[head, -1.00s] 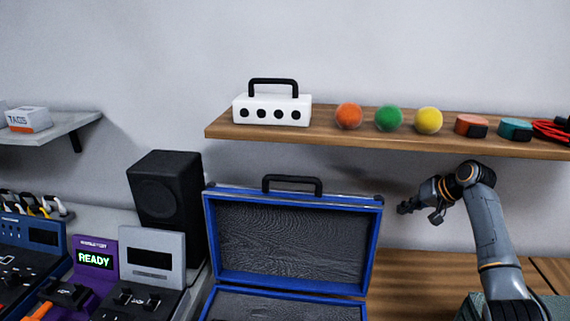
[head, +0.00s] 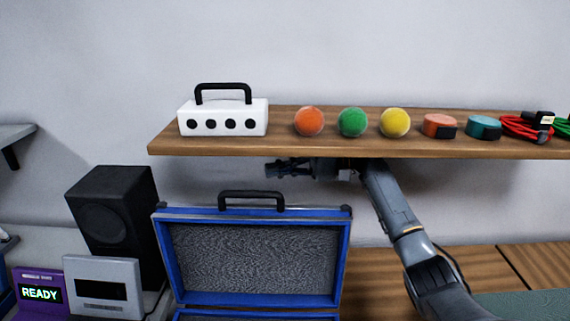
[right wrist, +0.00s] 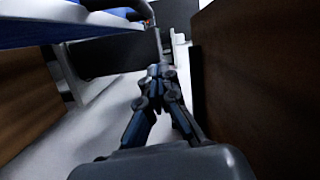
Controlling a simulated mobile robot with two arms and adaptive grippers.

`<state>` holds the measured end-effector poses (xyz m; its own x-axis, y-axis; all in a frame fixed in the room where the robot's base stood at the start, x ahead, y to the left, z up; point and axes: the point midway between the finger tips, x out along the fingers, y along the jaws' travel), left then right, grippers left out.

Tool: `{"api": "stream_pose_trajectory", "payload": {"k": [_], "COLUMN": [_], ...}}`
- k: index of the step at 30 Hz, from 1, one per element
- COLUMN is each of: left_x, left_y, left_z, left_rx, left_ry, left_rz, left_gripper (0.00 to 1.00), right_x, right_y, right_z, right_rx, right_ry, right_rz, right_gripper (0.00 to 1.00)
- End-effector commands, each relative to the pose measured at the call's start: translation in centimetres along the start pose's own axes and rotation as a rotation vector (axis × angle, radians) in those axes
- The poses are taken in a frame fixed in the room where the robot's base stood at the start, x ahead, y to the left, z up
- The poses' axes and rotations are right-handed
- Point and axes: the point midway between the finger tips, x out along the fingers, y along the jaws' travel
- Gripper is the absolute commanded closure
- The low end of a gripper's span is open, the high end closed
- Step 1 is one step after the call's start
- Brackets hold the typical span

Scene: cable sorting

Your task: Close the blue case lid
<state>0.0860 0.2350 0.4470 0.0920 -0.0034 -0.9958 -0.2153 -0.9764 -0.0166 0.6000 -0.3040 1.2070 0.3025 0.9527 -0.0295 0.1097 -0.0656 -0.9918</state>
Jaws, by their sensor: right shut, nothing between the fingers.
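The blue case (head: 330,265) stands open in the head view, its lid raised upright with a grey textured lining and a black handle (head: 252,195) on the top edge. The bottom half of the case is mostly cut off by the lower picture edge. My right gripper (head: 272,169) is above and behind the lid's top edge, under the wooden shelf, fingers pointing left. It is shut and empty. In the right wrist view, the shut gripper fingers (right wrist: 157,72) are in the middle, with a blue edge of the lid (right wrist: 50,30) at the upper left. My left gripper is not in view.
A wooden shelf (head: 330,148) hangs just above my right gripper, holding a white box, coloured balls, pucks and cables. A black speaker (head: 112,225) stands left of the case. The wooden table right of the case has some free room.

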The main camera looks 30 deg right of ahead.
Motion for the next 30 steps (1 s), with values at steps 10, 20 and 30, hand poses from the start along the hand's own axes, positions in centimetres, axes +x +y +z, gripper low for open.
{"api": "stream_pose_trajectory", "payload": {"k": [10, 20, 30], "left_x": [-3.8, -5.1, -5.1], "left_y": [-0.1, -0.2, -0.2], "left_z": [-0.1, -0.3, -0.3], "left_rx": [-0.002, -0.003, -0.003], "left_ry": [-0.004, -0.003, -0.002], "left_rz": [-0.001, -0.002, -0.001], "left_gripper": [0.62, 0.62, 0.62], "right_x": [6.0, 6.5, 6.5], "right_y": [-0.2, -0.1, 0.1], "right_z": [1.2, 3.7, 3.9], "right_rx": [0.001, -0.001, -0.001], "right_ry": [0.000, 0.001, 0.002], "right_rz": [0.003, 0.002, 0.001], "right_gripper": [1.00, 1.00, 1.00]}}
